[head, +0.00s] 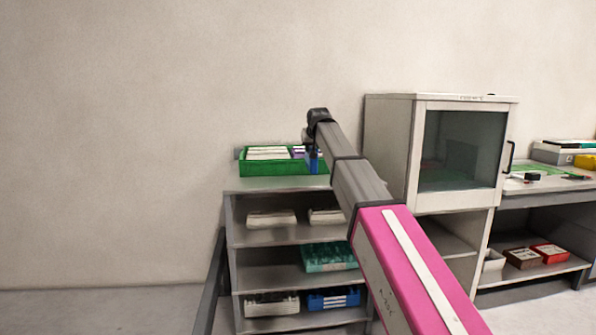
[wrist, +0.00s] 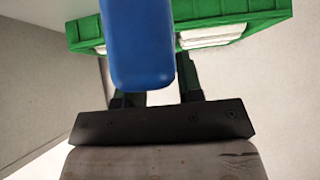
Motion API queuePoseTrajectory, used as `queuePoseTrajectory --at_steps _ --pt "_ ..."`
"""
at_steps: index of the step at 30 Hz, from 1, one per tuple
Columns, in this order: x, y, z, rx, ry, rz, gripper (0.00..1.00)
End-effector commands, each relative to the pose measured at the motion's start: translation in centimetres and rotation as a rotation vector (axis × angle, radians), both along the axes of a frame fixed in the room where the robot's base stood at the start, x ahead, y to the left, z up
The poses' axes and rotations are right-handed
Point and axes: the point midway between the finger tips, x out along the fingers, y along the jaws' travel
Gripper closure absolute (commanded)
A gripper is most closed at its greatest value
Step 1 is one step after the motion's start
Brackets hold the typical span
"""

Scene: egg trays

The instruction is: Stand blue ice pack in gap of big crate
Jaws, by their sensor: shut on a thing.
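The big green crate (head: 283,170) stands on top of the shelf unit and holds white cartons (head: 268,153) and something purple and white at its right end. The blue ice pack (head: 314,161) is upright at the crate's right end. My gripper (head: 311,146) is shut on the ice pack's upper part, partly hidden by my arm. In the wrist view the ice pack (wrist: 137,45) reaches away from my gripper (wrist: 152,85), with the crate (wrist: 235,22) behind it. I cannot tell whether its lower end is inside the crate. The gap itself is hidden.
The shelf unit (head: 277,183) carries trays on its lower shelves, including a teal tray (head: 328,257) and a blue crate (head: 333,299). A tall cabinet (head: 390,150) with a dark glass door stands close on the right. The wall is behind the crate.

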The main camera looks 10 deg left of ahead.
Motion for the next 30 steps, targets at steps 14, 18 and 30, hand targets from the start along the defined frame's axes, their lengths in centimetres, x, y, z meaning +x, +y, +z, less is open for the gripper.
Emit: queuePoseTrajectory --at_steps 14,18,30 --pt "4.7 1.2 0.2 0.0 0.001 0.009 1.0" --pt "7.5 1.0 -1.5 0.001 0.001 0.01 1.0" --pt "11.7 0.7 -4.3 0.001 -0.002 0.011 1.0"
